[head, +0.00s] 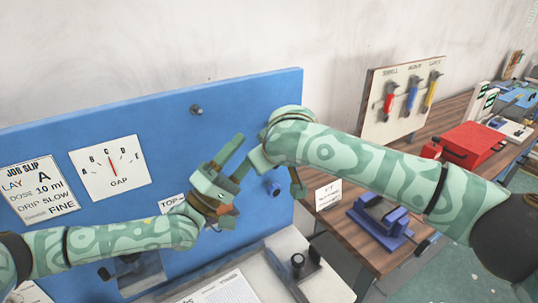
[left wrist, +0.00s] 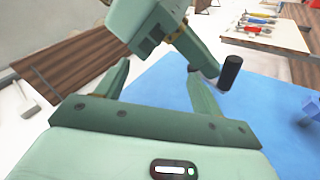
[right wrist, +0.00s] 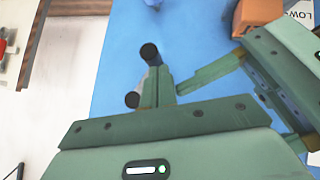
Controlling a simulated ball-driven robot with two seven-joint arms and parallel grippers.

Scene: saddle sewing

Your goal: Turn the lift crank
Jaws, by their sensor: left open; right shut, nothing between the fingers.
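A dark cylindrical handle (left wrist: 230,72), which looks like the lift crank's, stands by one finger of my left gripper (left wrist: 158,70) in the left wrist view. I cannot tell whether they touch. In the right wrist view two dark round ends (right wrist: 149,52) show around the fingertips of my right gripper (right wrist: 157,82), with a grey piece between. In the head view my left gripper (head: 228,172) is open in front of the blue board (head: 240,100), close beside my right gripper. The right gripper is shut and empty. The arms hide most of the crank in the head view.
A gap dial (head: 110,168) and job slip (head: 37,187) are at left. A wooden bench (head: 335,235) at right bears a blue device (head: 380,220) and a red box (head: 473,143).

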